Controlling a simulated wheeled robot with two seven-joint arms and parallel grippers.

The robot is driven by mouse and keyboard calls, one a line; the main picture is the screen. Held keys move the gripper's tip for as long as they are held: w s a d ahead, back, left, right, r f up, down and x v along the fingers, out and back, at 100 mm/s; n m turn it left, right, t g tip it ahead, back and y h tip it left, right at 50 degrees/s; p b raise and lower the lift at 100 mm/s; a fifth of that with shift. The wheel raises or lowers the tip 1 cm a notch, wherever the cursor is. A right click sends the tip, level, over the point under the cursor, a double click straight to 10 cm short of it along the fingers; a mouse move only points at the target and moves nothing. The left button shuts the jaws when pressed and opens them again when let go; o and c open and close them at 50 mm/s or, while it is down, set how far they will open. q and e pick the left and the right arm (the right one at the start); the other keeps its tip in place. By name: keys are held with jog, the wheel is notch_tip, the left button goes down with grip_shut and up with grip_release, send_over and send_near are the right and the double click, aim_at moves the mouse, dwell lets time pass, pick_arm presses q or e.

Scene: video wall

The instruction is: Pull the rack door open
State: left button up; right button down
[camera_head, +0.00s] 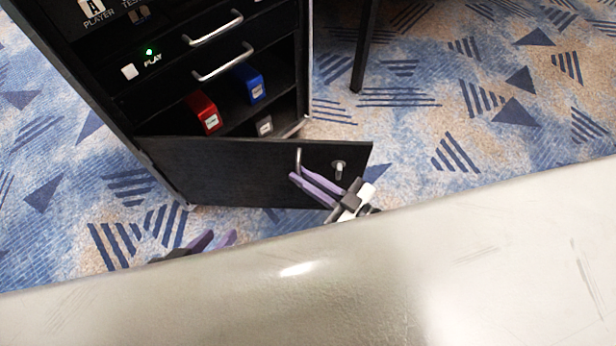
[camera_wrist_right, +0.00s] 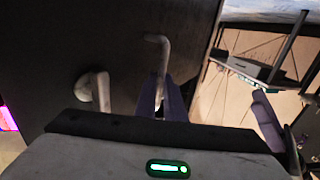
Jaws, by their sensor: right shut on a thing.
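The black rack door (camera_head: 240,172) stands swung outward from the lower front of the black rack (camera_head: 90,90), and the lower compartment shows behind it. The door's metal handle (camera_head: 299,158) is near its free edge; it also shows in the right wrist view (camera_wrist_right: 160,45). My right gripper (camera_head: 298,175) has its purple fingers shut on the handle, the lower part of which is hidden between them. My left gripper (camera_head: 217,240) is low in front of the door, apart from it, with its purple fingertips spread and empty; the rest of it is mostly hidden.
A metal lock or knob (camera_head: 338,168) sits on the door beside the handle. A red box (camera_head: 204,112) and a blue box (camera_head: 250,84) stand inside the rack. Drawers with metal handles (camera_head: 222,64) are above. Patterned carpet (camera_head: 480,110) is clear to the right.

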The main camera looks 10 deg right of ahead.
jog(key=shift+s+a+r, duration=0.15)
jog(key=shift+a, duration=0.3)
jog(key=shift+s+a+r, duration=0.1)
jog(key=shift+a, duration=0.35)
jog(key=c, duration=1.8)
grip_release()
jog(key=shift+w, duration=0.1)
jog(key=shift+c, duration=0.2)
jog(key=shift+d+f, duration=0.15)
jog(key=shift+d, duration=0.05)
jog(key=shift+d, duration=0.15)
jog(key=p+v, duration=0.2)
jog(key=v, duration=0.8)
jog(key=shift+d, duration=0.1)
